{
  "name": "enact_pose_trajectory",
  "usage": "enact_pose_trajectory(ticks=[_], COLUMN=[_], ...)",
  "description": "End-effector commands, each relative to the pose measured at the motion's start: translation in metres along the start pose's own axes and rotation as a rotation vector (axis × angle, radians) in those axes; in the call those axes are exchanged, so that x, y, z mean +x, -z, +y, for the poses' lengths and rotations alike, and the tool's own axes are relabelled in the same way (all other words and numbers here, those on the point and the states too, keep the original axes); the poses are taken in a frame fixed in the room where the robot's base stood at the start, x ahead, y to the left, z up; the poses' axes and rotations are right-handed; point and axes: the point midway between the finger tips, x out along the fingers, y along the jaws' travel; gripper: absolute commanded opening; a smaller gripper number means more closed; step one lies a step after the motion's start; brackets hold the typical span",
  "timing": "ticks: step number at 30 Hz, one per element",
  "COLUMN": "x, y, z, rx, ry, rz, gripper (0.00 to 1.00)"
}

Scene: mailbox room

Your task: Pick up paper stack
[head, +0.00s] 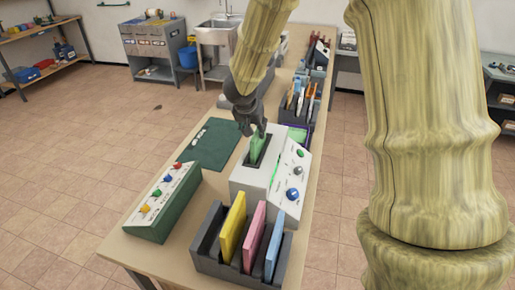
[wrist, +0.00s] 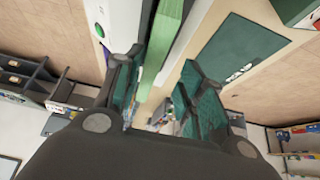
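The task's paper stack seems to be the green one (head: 258,147), standing in the slot of a grey-white machine (head: 243,178) on the table. My gripper (head: 254,130) is right above the machine, at the top of the green stack. In the wrist view, my gripper's fingers (wrist: 160,95) are spread apart. The green stack (wrist: 167,45) runs between them, closer to the left finger, with a gap on the right. I cannot tell whether the left finger touches it. The stack's lower part is hidden in the slot.
A dark rack (head: 207,236) in front holds yellow (head: 231,228), pink (head: 255,236) and blue (head: 274,247) stacks. A green control box (head: 163,203) with coloured knobs stands left. A flat green mat (head: 213,145) lies beside the machine. Another rack (head: 297,107) with items stands behind.

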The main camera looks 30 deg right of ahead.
Motion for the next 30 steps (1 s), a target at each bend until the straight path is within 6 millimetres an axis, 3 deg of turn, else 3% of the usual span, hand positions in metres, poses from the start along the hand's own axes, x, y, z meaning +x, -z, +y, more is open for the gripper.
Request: enact_pose_trajectory(ticks=[8,21,30], x=[0.013,0.056,0.060], y=[0.001,0.004,0.004], z=[0.004,0.012,0.011], rx=[0.001,0.003,0.003], ry=[-0.002,-0.003,-0.001], rz=[0.001,0.001,0.000], gripper=[0.39,0.39,0.39])
